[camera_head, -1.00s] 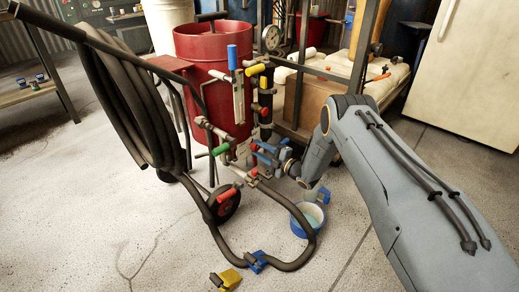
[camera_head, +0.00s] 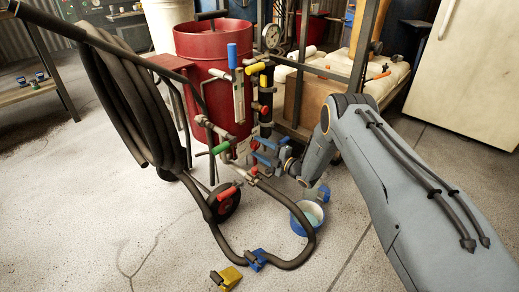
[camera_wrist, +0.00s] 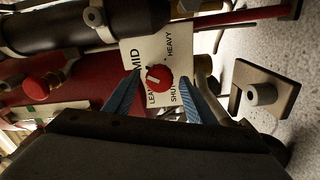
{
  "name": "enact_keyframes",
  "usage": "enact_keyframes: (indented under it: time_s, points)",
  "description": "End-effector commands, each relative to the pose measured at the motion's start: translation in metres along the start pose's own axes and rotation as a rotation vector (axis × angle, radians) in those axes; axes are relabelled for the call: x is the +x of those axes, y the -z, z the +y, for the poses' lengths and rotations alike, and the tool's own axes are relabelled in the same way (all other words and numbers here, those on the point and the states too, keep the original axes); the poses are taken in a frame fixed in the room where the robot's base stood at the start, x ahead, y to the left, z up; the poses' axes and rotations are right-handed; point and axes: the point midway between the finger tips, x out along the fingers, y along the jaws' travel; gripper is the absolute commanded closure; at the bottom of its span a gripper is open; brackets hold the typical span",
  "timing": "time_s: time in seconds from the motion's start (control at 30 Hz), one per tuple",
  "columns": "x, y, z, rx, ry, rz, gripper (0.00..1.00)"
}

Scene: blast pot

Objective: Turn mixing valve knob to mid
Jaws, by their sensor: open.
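The mixing valve knob (camera_wrist: 158,78) is a small red round knob with a white pointer mark, on a pale label plate (camera_wrist: 144,54) in the wrist view. The plate reads MID, HEAVY, LEAN and SHUT, with some words partly covered. The white mark lies on the knob's left part, on the side of LEAN and MID; its exact setting is hard to read. My gripper (camera_wrist: 161,88) is open, with one blue finger on each side of the knob and visible gaps. In the head view my gripper (camera_head: 264,152) is at the pot's valve cluster.
The red blast pot (camera_head: 213,75) stands behind the valves, with a coiled dark hose (camera_head: 117,100) at left. A blue bucket (camera_head: 305,219) and a yellow block (camera_head: 229,277) are on the floor. A dark pipe (camera_wrist: 60,30) and a square bracket (camera_wrist: 262,92) flank the plate.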

Motion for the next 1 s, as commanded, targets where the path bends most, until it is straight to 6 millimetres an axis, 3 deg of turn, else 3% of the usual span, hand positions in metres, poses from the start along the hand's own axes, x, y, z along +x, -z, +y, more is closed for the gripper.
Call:
enact_keyframes:
  time_s: [0.27,0.6,1.0]
  points:
    - [-0.022,0.0,0.002,0.002,0.0,-0.003,0.5]
    - [-0.073,0.001,0.0,0.002,0.001,-0.001,0.5]
    - [-0.079,0.001,-0.001,0.0,0.001,0.0,0.5]
